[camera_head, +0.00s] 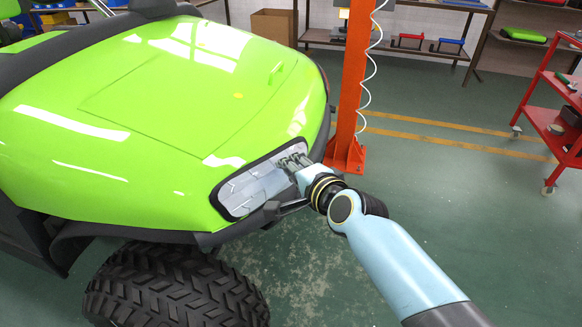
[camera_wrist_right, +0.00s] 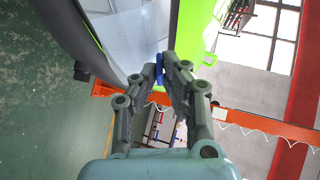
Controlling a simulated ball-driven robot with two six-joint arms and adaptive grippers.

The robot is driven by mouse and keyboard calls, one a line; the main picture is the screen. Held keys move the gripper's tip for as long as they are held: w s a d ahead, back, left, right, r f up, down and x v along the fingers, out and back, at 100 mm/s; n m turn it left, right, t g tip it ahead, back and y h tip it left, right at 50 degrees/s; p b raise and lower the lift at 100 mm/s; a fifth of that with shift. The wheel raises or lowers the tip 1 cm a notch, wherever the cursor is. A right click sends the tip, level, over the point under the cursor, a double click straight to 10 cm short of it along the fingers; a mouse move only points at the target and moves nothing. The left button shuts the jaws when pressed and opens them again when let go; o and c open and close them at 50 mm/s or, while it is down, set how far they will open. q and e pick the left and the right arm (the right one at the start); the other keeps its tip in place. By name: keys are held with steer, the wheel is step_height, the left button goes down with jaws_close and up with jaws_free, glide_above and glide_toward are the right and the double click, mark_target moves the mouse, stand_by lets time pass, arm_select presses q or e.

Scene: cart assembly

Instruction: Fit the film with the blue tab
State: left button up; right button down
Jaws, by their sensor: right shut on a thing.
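The green cart (camera_head: 215,95) fills the left of the head view. Its headlight (camera_head: 236,198) has a dark rim and a pale, glassy face; the light face also shows in the wrist view (camera_wrist_right: 110,35). My right gripper (camera_head: 292,161) is at the right end of the headlight. In the wrist view its fingers (camera_wrist_right: 164,66) are shut on a small blue tab (camera_wrist_right: 158,72), next to the headlight face. The film itself is clear and hard to tell from the headlight; I cannot tell how it lies. My left gripper is not in view.
An orange post (camera_head: 352,90) with a coiled white hose stands just behind the headlight. A black tyre (camera_head: 175,290) is below the cart's front. A red trolley (camera_head: 550,115) stands at far right. The green floor (camera_head: 440,170) between is clear.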

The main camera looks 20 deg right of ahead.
steer(key=shift+w, duration=0.1)
stand_by(0.3)
steer(key=shift+w+a+f, duration=0.15)
steer(key=shift+w+a, duration=0.1)
steer(key=shift+w, duration=0.15)
steer(key=c, duration=1.4)
jaws_free()
steer(key=shift+a, duration=0.1)
steer(key=v, duration=1.2)
